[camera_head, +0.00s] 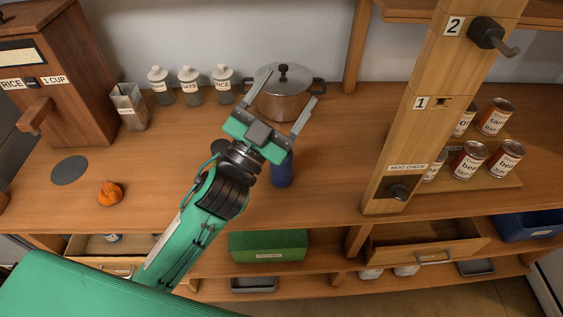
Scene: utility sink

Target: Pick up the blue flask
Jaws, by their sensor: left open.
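The blue flask (282,171) stands upright on the wooden counter, just right of my left gripper's wrist. Its upper part is hidden behind the gripper. My left gripper (288,101) is open and empty, with its two grey fingers spread and pointing up and away in the picture, toward the pot. The fingers are not around the flask. My right gripper is not in view.
A lidded pot (284,96) stands behind the gripper, with several labelled jars (189,86) to its left. A wooden post (426,107) and several cans (468,160) are at right. An orange fruit (110,193) lies at left. Two drawers below stand open.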

